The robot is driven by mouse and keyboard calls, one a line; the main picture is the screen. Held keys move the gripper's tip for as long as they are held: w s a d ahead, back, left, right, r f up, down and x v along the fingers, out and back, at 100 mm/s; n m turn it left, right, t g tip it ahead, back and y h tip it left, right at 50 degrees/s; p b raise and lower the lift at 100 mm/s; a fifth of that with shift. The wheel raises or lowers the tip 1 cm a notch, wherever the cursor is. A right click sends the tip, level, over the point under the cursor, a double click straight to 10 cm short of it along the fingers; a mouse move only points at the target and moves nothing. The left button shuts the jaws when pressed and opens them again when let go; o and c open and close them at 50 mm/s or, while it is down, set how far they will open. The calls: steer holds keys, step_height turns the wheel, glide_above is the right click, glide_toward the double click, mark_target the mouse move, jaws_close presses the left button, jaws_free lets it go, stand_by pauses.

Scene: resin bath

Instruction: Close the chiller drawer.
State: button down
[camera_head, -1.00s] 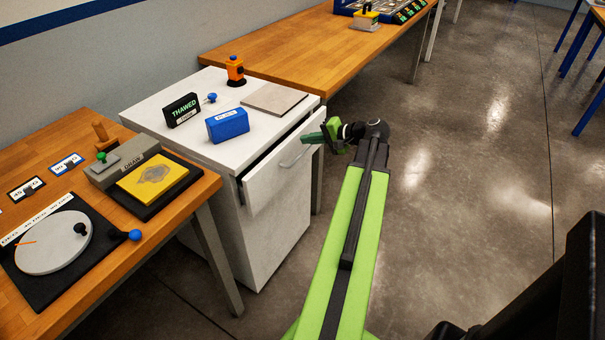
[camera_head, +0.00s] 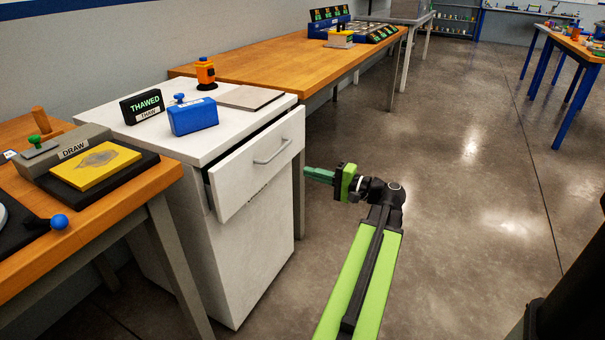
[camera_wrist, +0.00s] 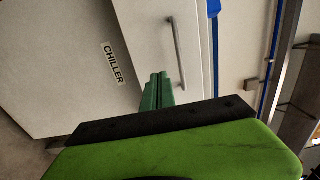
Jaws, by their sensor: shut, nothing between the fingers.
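The chiller is a white cabinet (camera_head: 245,235) left of centre in the head view. Its drawer (camera_head: 258,165) stands partly open, with a dark gap behind the front panel and a bar handle (camera_head: 272,150) on it. In the wrist view the drawer handle (camera_wrist: 177,52) and the CHILLER label (camera_wrist: 112,63) show. My gripper (camera_head: 307,171) is shut and empty, its green fingers pointing at the drawer front from the right. In the wrist view the shut fingers (camera_wrist: 157,90) lie below the handle in the picture. I cannot tell whether the fingertips touch the panel.
On the cabinet top are a THAWED sign (camera_head: 142,106), a blue block (camera_head: 193,116), an orange device (camera_head: 206,74) and a grey plate (camera_head: 250,97). Wooden benches stand at left (camera_head: 110,215) and behind (camera_head: 275,65). The floor (camera_head: 460,200) at right is clear.

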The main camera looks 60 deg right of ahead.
mark_target(279, 164)
steer(key=w, duration=0.8)
steer(key=w+a, duration=0.1)
steer(key=w, duration=0.2)
steer(key=shift+w, duration=0.4)
